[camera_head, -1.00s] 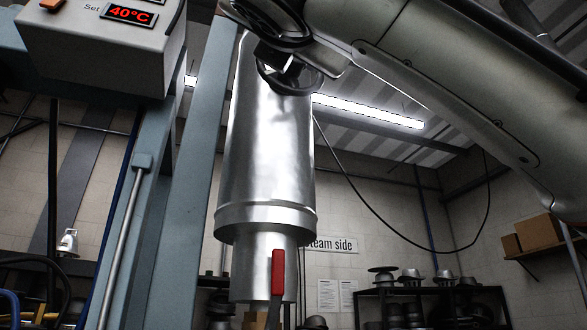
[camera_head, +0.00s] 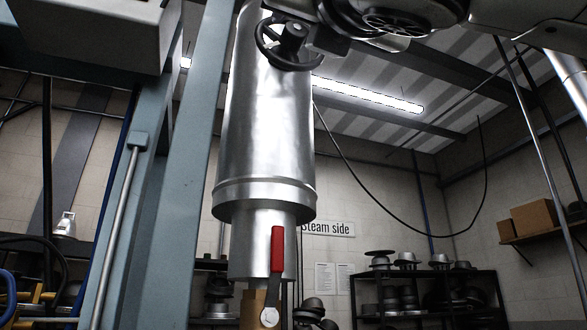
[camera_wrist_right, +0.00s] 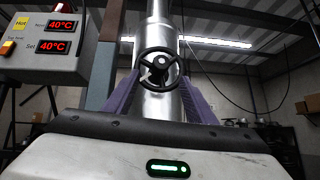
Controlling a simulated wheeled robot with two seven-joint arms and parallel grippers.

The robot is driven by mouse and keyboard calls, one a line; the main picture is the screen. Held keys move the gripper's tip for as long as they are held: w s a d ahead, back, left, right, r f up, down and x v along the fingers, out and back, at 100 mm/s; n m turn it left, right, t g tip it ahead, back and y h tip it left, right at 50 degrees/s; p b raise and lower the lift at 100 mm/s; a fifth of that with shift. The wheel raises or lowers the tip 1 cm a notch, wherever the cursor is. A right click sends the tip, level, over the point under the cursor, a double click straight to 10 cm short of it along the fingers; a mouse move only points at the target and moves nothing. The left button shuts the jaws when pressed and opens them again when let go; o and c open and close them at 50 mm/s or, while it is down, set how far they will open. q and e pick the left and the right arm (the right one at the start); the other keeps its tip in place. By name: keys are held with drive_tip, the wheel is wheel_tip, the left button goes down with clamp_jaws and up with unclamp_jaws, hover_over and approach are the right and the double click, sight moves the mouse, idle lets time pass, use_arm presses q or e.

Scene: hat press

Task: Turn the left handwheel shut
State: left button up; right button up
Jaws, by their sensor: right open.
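A black handwheel (camera_head: 268,47) with a round rim sits on the front of a shiny metal cylinder (camera_head: 262,130), high in the head view. In the right wrist view the handwheel (camera_wrist_right: 160,70) is whole, with its spokes and hub showing. My right gripper (camera_wrist_right: 160,76) is open. Its two purple fingers stand left and right of the wheel in that picture, with nothing held between them. I cannot tell whether they touch the rim. My right arm comes in at the upper right of the head view. My left gripper is in neither view.
A red lever (camera_head: 277,249) hangs below the cylinder. A blue-grey post (camera_head: 190,170) stands close on its left. A control box (camera_wrist_right: 48,42) reading 40°C is at the left. Shelves with hat forms (camera_head: 425,290) and a "Steam side" sign (camera_head: 328,228) are behind.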

sight(296, 34)
drive_tip(key=p+x, duration=0.4)
drive_tip(key=x, duration=0.5)
drive_tip(key=shift+w+p, duration=0.25)
drive_tip(key=shift+p, duration=0.05)
drive_tip(key=shift+w+r, duration=0.25)
drive_tip(key=shift+w, duration=0.1)
drive_tip(key=c, duration=1)
